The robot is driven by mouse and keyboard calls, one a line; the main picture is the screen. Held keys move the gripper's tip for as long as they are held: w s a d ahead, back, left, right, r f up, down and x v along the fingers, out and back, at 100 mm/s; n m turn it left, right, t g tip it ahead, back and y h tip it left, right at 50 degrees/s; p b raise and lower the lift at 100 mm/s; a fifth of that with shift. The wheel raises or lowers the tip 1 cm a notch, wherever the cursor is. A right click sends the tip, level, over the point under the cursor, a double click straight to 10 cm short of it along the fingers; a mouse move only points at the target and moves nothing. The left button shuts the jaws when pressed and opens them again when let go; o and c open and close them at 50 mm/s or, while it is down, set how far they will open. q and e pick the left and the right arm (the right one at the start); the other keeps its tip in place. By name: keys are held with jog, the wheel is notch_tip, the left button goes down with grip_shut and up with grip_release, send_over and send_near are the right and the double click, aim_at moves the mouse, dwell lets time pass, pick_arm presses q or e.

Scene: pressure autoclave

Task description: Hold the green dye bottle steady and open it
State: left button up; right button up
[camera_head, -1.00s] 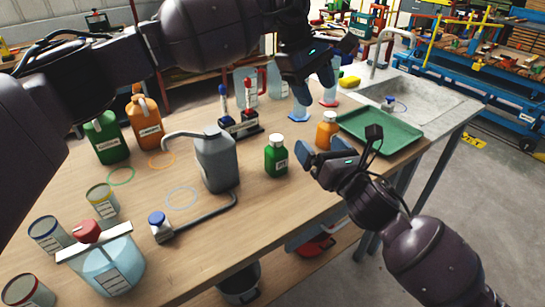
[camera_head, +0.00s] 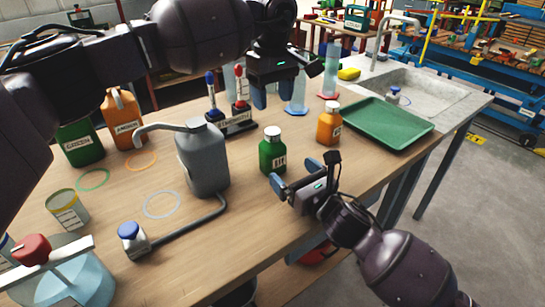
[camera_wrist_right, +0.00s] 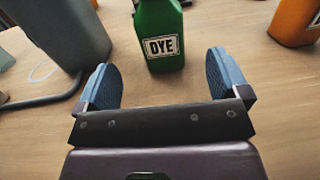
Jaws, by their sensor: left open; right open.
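The green dye bottle (camera_head: 272,152) stands upright on the wooden table with a white cap (camera_head: 272,133) on it. In the right wrist view its lower part with the DYE label (camera_wrist_right: 161,40) shows just beyond my fingers; the cap is out of that picture. My right gripper (camera_head: 281,179) is open and low, with its two fingers pointing at the bottle from the front right, apart from it. It also shows in the right wrist view (camera_wrist_right: 160,85). My left gripper (camera_head: 272,96) is open, pointing down behind and above the bottle, with nothing between its fingers.
A grey spouted jug (camera_head: 204,160) stands left of the bottle and an orange bottle (camera_head: 328,124) to its right. A green tray (camera_head: 385,124) lies farther right. A marker rack (camera_head: 232,124) and glass cylinders (camera_head: 296,90) stand behind.

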aim_at(279, 160)
pick_arm(q)
jog(key=shift+f, duration=0.15)
pick_arm(e)
jog(key=x, duration=0.7)
jog(key=shift+w+a, duration=0.1)
jog(key=shift+w, duration=0.15)
jog(key=c, duration=1.4)
jog(key=shift+c, duration=1.3)
pick_arm(q)
jog(key=shift+w+r, duration=0.15)
jog(key=shift+r, duration=0.2)
pick_arm(e)
grip_shut()
pick_arm(q)
jog(key=m, duration=0.5)
jog(key=shift+a+f+m, duration=0.1)
jog(key=shift+a+m, duration=0.05)
jog(key=shift+m, duration=0.25)
jog(key=m, duration=0.4)
jog(key=shift+f, duration=0.2)
jog(key=m, duration=0.3)
jog(key=shift+f+m, duration=0.1)
jog(key=shift+m, duration=0.2)
jog(key=shift+f, duration=3.95)
